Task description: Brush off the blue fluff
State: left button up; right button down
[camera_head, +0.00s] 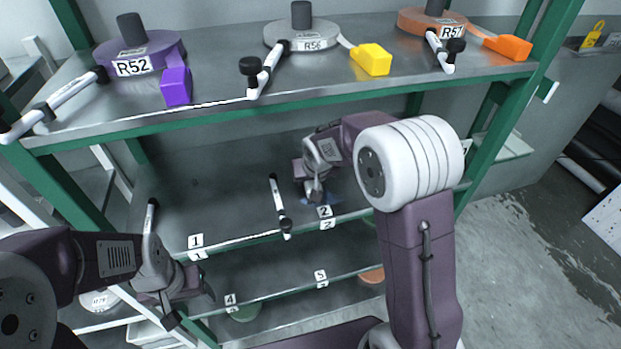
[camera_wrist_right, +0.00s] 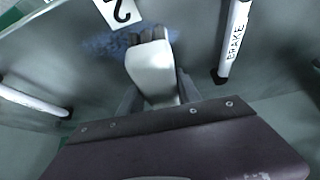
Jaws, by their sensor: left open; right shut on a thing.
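Blue fluff (camera_wrist_right: 104,44) lies on the middle shelf beside the label "2", and a bluish patch of it (camera_head: 332,198) shows in the head view. My right gripper (camera_head: 316,192) is low over that shelf, close to the fluff. In the right wrist view it is shut on a pale brush (camera_wrist_right: 150,72) with a dark end. The dark end overlaps the fluff in that view; whether it touches the shelf, I cannot tell. My left gripper (camera_head: 187,304) is open and empty at the lower left, in front of the shelf edge by label "1".
A white brake lever (camera_head: 278,200) with black ends stands between the labels, and shows at the wrist view's right (camera_wrist_right: 235,38). The upper shelf (camera_head: 215,96) holds webbing rolls with purple, yellow and orange blocks. Green posts (camera_head: 497,135) frame the rack.

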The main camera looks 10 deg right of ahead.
jog(key=shift+f+b, duration=0.55)
jog(key=shift+f, duration=0.2)
